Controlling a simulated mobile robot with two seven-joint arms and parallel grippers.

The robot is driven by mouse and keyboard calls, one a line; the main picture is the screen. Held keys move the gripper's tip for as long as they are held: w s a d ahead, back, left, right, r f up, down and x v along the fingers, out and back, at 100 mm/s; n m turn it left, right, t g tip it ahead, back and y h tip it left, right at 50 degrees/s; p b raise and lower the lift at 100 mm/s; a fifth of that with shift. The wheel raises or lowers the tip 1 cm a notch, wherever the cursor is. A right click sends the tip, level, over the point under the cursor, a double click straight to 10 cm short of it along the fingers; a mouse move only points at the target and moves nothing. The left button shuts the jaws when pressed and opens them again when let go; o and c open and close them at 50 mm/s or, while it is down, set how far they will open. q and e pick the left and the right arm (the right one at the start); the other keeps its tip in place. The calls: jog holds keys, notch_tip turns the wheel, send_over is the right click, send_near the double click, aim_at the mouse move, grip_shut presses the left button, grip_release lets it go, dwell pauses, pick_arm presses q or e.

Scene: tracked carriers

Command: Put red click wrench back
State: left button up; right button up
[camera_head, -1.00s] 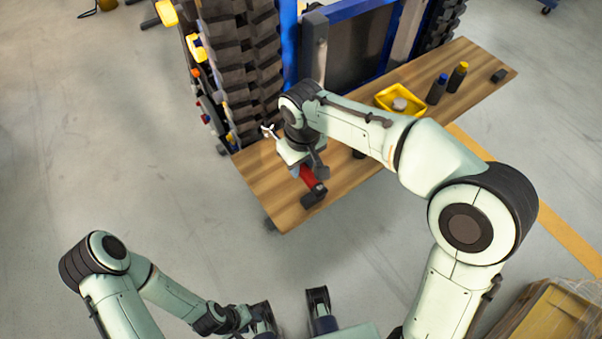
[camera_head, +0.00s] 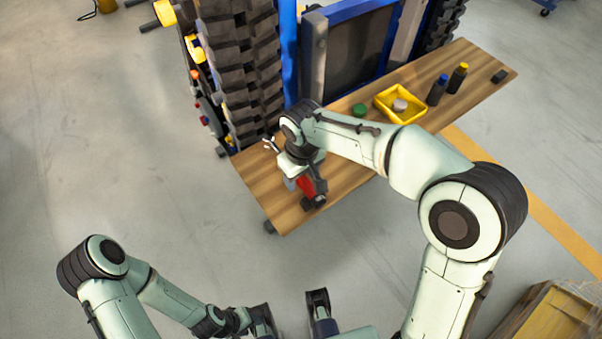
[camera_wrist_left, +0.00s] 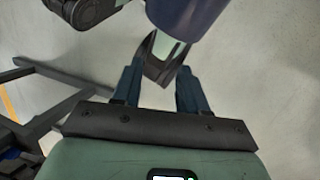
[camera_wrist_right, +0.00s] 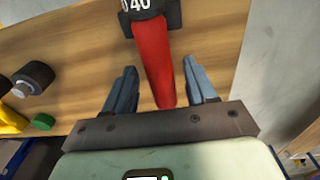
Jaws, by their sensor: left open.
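The red click wrench (camera_head: 306,187) lies on the wooden worktop (camera_head: 268,200), near its front left edge. In the right wrist view its red handle (camera_wrist_right: 153,60) runs between my right gripper's fingers, and its black end with a "40" mark is at the top. My right gripper (camera_wrist_right: 160,70) is open, with a gap between each finger and the handle. In the head view it is over the wrench and partly hides it. My left gripper (camera_wrist_left: 158,88) is open, away from the worktop over the floor; a dark pointed part shows between its fingers.
A yellow bin (camera_head: 383,97) holding a grey round piece, a green cap (camera_head: 359,110), a blue-capped bottle (camera_head: 437,90) and a yellow-capped bottle (camera_head: 457,78) stand farther right. A stack of black tracks (camera_head: 240,70) rises behind the worktop. A yellow crate (camera_head: 555,315) is at lower right.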

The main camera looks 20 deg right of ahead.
notch_tip(320, 180, up, 12)
jog(key=p, duration=0.2)
jog(key=shift+s, duration=0.35)
dwell(0.4)
